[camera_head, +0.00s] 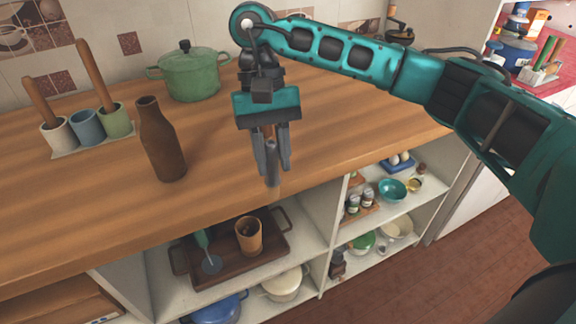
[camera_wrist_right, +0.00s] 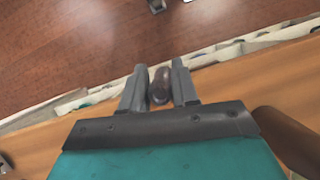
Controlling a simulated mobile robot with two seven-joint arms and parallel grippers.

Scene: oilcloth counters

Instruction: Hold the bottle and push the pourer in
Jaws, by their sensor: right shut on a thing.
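The brown bottle (camera_head: 163,148) stands upright on the wooden counter, left of my right gripper, its narrow neck upward. In the right wrist view the bottle (camera_wrist_right: 289,140) shows in part at the right edge. My right gripper (camera_head: 272,160) points down near the counter's front edge, apart from the bottle. It is shut on a small grey-brown piece, seemingly the pourer (camera_head: 272,176), which also shows between the fingers in the right wrist view (camera_wrist_right: 160,86). The fingers hide part of it. My left gripper is not in view.
A green lidded pot (camera_head: 192,74) stands at the back of the counter (camera_head: 340,120). Open shelves below hold a brown tray (camera_head: 262,265) and bowls. The counter right of my gripper is clear.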

